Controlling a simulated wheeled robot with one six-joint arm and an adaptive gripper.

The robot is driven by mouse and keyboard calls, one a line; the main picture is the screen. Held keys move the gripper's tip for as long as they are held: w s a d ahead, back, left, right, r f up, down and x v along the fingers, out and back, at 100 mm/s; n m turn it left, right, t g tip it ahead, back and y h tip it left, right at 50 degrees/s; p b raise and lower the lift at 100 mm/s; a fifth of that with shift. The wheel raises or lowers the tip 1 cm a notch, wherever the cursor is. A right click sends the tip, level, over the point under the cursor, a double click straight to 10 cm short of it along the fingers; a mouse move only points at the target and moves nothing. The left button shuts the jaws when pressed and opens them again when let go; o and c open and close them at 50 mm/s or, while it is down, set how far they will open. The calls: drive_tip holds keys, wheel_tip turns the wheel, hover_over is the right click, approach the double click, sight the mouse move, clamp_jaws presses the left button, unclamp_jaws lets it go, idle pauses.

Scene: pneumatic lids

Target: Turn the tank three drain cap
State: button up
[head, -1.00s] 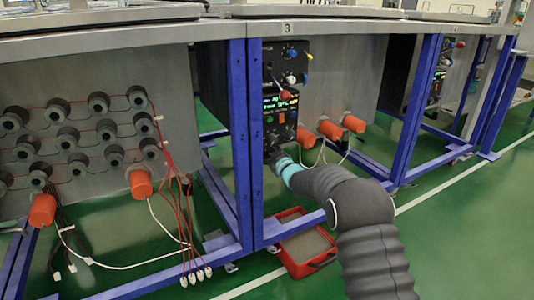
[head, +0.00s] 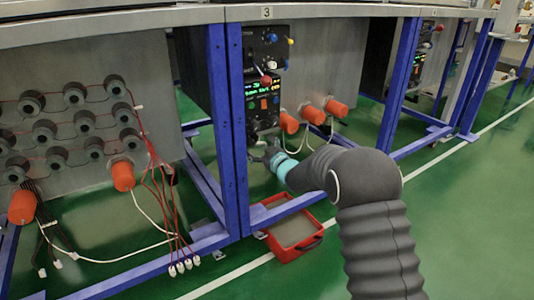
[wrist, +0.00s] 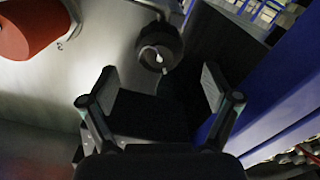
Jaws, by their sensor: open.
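Tank three carries the label 3 (head: 266,12) on its top edge. A dark round cap (wrist: 167,42) with a small white spot shows in the wrist view. It lies ahead of my gripper, just beyond and between the fingertips, and I see no contact. In the head view a dark round part (head: 254,138) sits low under the tank's control panel; I cannot tell for sure that it is the same cap. My gripper (wrist: 160,80) is open and empty. In the head view my gripper (head: 260,151) is small and dark, close below that panel.
An orange cylinder (wrist: 30,28) is left of the cap; several orange cylinders (head: 289,122) line the tank. A blue frame post (head: 228,130) stands close by, also in the wrist view (wrist: 275,90). A red tray (head: 292,250) lies on the green floor. White cables hang nearby.

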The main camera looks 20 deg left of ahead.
drive_tip(key=v, duration=0.5)
drive_tip(key=shift+s+d, duration=0.15)
